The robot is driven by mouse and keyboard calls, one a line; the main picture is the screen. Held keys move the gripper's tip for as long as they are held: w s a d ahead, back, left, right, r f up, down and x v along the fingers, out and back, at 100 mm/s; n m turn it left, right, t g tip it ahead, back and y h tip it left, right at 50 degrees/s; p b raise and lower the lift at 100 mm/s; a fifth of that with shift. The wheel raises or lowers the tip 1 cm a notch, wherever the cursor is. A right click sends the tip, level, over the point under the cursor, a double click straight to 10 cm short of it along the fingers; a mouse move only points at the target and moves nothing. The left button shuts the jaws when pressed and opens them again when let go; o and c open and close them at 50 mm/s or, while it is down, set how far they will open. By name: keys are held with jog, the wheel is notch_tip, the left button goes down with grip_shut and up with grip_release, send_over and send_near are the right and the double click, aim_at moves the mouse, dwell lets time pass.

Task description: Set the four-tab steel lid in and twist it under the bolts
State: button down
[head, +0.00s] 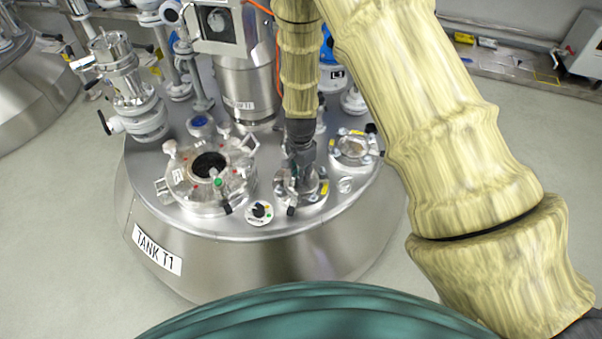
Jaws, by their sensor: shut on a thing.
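My gripper (304,163) points down over a small round steel port (314,200) on the tank top, in front of the tall steel column. It is shut on the steel lid (299,181), which is at the port opening and mostly hidden by the fingers. Bolts and yellow marks show around the port's rim. I cannot tell whether the lid lies flat in the port or how its tabs stand to the bolts.
A larger port (208,166) with a dark opening is left of my gripper; another small port (353,147) is right. A black knob (259,211) is at the front edge. A valve assembly (133,95) stands back left. My arm crosses the right side.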

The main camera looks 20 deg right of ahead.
jog(key=shift+f, duration=0.4)
jog(key=n+p, duration=0.2)
jog(key=n, duration=0.2)
jog(key=shift+n+p, duration=0.3)
jog(key=c, duration=1.4)
grip_release()
jog(key=shift+r, duration=0.1)
jog(key=shift+r+p, duration=2.25)
jog(key=shift+r, duration=0.7)
